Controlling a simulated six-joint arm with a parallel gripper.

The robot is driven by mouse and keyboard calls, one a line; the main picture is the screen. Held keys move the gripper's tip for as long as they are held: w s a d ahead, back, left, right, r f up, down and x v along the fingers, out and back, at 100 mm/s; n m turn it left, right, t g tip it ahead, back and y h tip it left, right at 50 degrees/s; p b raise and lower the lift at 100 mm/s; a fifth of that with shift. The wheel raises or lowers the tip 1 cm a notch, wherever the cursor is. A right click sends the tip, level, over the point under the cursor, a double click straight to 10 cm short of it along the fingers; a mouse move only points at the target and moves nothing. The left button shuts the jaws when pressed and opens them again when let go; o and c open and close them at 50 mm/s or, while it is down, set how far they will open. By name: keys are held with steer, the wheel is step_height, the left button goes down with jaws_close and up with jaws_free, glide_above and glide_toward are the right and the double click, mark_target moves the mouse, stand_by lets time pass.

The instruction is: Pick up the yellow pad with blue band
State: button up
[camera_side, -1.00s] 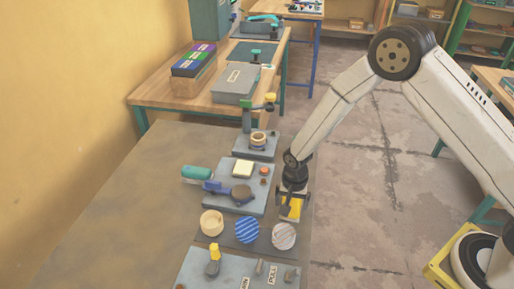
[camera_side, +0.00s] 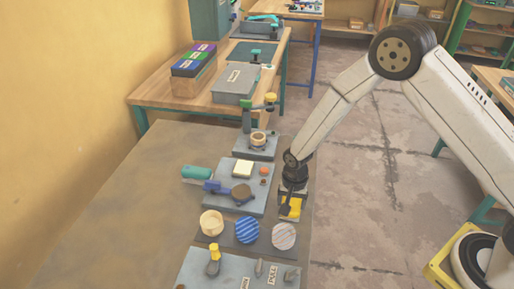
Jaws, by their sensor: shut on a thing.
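My gripper (camera_side: 289,211) points down near the table's right edge. It is shut on a yellow block-like pad (camera_side: 295,206), partly covered by the jaws. I cannot make out a blue band on it at this size. I cannot tell whether the pad touches the table or hangs just above it.
In front lie a cream ring (camera_side: 211,223), a blue striped disc (camera_side: 247,229) and a pale striped disc (camera_side: 284,236). The table's left part is bare.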

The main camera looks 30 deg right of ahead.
steer(key=shift+r, duration=0.7)
steer(key=s+d+r, duration=0.2)
steer(key=s+r, duration=0.9)
steer(key=s, duration=0.3)
steer(key=shift+d+r, duration=0.15)
steer(key=shift+r, duration=0.1)
steer(key=o, duration=0.7)
steer(key=shift+c, duration=0.2)
steer(key=c, duration=0.5)
